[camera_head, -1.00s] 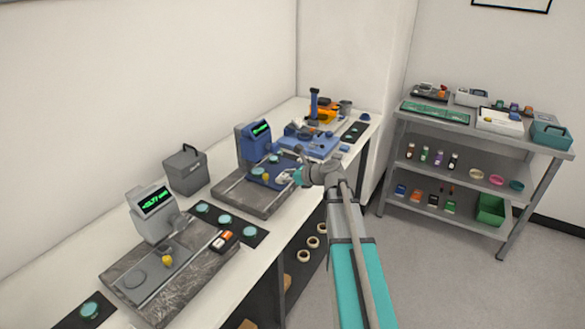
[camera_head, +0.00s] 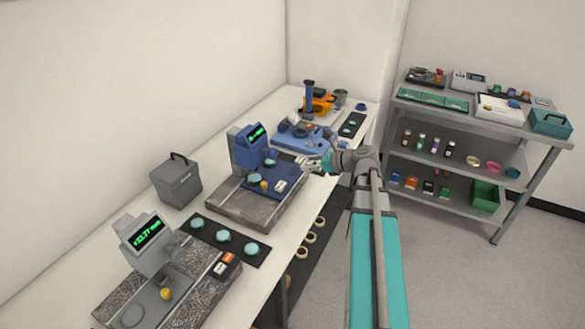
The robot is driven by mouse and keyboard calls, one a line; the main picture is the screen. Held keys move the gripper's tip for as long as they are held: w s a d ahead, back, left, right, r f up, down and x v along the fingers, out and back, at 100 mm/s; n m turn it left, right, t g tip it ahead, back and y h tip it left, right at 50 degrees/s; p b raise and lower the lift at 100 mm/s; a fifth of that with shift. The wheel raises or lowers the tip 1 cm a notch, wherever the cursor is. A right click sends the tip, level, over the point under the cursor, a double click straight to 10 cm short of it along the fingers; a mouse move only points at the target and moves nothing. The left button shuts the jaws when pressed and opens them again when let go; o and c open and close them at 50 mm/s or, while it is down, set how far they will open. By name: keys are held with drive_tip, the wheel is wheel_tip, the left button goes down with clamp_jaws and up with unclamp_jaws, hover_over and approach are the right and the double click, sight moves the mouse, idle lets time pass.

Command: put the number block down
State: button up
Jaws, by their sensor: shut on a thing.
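My gripper (camera_head: 309,166) is shut at the right edge of the blue instrument (camera_head: 249,149), above the bench. The thing between its fingers, taken to be the number block, is too small and too covered by the fingers to make out. A small pale block (camera_head: 281,186) lies on the right part of the blue instrument's base, apart from and below my gripper. A yellow knob (camera_head: 264,185) and teal discs show on the same instrument.
A grey instrument (camera_head: 146,242) with an orange and white block pair (camera_head: 226,264) stands at the front. A black mat (camera_head: 214,246) with teal discs and a grey box (camera_head: 176,180) are nearby. A blue device (camera_head: 297,139) stands behind. A shelf cart (camera_head: 450,116) stands right.

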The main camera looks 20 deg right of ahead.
drive_tip(key=shift+w, duration=0.15)
drive_tip(key=w+f+b, duration=0.3)
drive_tip(key=w, duration=0.1)
drive_tip(key=w+d+f+b, duration=0.1)
drive_tip(key=w+f+b, duration=0.2)
drive_tip(key=w, duration=0.1)
drive_tip(key=w+f+b, duration=0.3)
drive_tip(key=w, duration=0.1)
drive_tip(key=shift+w+d, duration=0.3)
drive_tip(key=shift+w, duration=0.05)
drive_tip(key=shift+f, duration=0.1)
drive_tip(key=shift+w+f+b, duration=0.45)
drive_tip(key=shift+f+b, duration=0.05)
drive_tip(key=shift+b, duration=0.15)
drive_tip(key=shift+f+b, duration=1.4)
drive_tip(key=shift+f, duration=0.05)
drive_tip(key=shift+f, duration=0.1)
drive_tip(key=o, duration=0.9)
